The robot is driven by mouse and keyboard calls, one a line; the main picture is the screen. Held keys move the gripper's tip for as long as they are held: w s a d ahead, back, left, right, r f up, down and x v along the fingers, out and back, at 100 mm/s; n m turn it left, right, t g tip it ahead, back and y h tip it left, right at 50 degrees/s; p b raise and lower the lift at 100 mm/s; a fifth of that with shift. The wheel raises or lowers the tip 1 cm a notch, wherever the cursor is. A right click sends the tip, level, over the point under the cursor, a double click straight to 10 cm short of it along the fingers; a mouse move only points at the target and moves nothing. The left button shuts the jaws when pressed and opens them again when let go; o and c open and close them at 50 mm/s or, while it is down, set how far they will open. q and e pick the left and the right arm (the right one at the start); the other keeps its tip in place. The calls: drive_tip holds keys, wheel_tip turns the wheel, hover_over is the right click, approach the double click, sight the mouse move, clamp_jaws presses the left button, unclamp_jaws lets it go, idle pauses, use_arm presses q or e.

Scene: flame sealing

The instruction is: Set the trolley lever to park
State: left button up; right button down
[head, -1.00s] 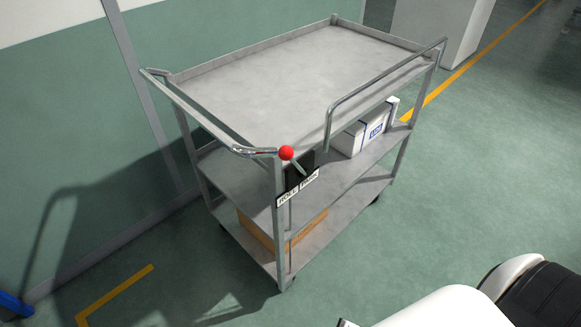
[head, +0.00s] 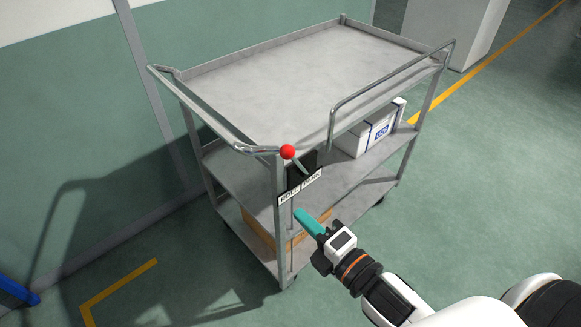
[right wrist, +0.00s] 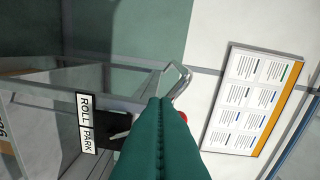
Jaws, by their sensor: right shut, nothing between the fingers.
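The steel trolley (head: 270,70) stands beside the wall. Its lever has a red knob (head: 287,152) at the near corner, with a thin rod slanting down-right to a dark plate. The knob leans to the left, toward the ROLL side of the ROLL/PARK label (head: 299,187). My right gripper (head: 298,213) is shut and empty, its teal fingers just below the label, pointing up-left, apart from the knob in the picture. In the right wrist view the fingers partly hide the red knob (right wrist: 184,117); the label (right wrist: 87,123) shows at left. My left gripper is out of view.
A white box (head: 371,129) sits on the middle shelf and a brown box (head: 262,228) on the lowest. The handle bar (head: 212,117) ends close to the knob. Open green floor lies to the right. The right wrist view shows a wall notice board (right wrist: 252,99).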

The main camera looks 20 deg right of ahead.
drive_tip(key=shift+s+a+r+n+y, duration=0.1)
drive_tip(key=shift+s+r+n+y, duration=0.05)
drive_tip(key=shift+r, duration=0.5)
drive_tip(key=shift+s+r+n+y, duration=0.15)
drive_tip(key=shift+r, duration=0.45)
drive_tip(key=shift+w, duration=0.15)
drive_tip(key=w+p, duration=0.3)
drive_tip(key=w, duration=0.8)
drive_tip(key=shift+w+d+r, duration=0.15)
drive_tip(key=shift+d+r, duration=0.05)
drive_tip(key=shift+r, duration=0.2)
